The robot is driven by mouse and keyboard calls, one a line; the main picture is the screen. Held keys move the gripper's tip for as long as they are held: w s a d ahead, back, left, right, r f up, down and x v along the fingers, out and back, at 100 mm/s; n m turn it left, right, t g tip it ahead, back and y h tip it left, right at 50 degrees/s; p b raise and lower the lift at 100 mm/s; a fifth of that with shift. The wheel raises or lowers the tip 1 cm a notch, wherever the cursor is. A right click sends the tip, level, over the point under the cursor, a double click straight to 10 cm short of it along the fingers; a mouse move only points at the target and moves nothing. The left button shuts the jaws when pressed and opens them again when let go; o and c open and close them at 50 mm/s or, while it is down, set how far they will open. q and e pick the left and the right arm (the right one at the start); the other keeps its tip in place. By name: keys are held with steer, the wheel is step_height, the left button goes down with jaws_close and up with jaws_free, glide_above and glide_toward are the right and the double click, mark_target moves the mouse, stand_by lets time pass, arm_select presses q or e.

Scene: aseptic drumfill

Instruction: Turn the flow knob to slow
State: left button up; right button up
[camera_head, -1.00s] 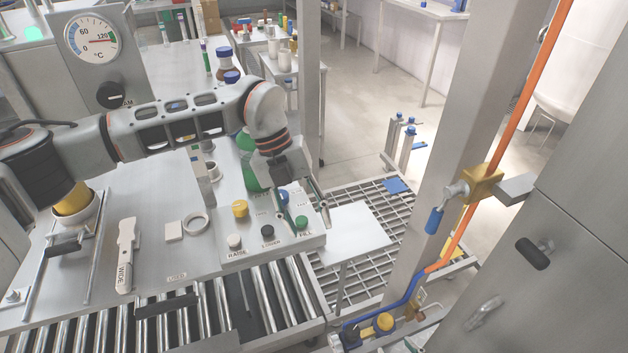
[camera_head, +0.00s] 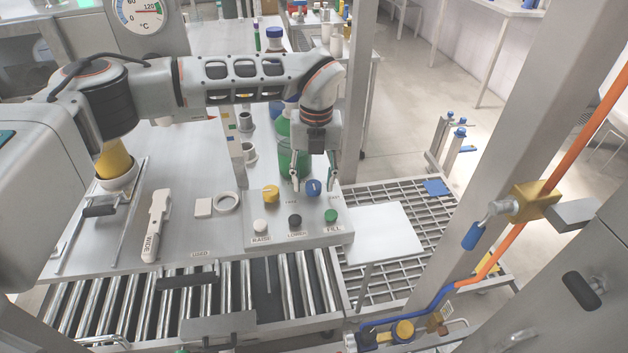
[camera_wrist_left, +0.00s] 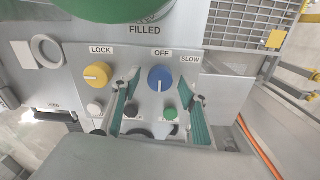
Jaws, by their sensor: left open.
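The blue knob (camera_head: 313,188) stands on the sloped control panel (camera_head: 262,239), right of a yellow knob (camera_head: 270,194). In the left wrist view, the blue knob (camera_wrist_left: 160,79) has OFF above it and SLOW at its upper right. A white mark shows on its face; I cannot tell exactly which label it points to. My left gripper (camera_head: 313,181) points down at the panel, open, with one finger on each side of the blue knob. The wrist view also shows the green-padded fingers (camera_wrist_left: 165,88) apart around it, with gaps. My right gripper is out of view.
White, black (camera_head: 295,221) and green (camera_head: 331,215) buttons sit in front of the knobs. A green drum (camera_head: 291,160) stands just behind. A roller conveyor (camera_head: 240,285) runs along the front, and a metal post (camera_head: 520,140) rises at the right.

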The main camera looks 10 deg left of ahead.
arm_select(q)
steer(key=shift+f, duration=0.2)
steer(key=shift+c, duration=0.4)
steer(key=c, duration=1)
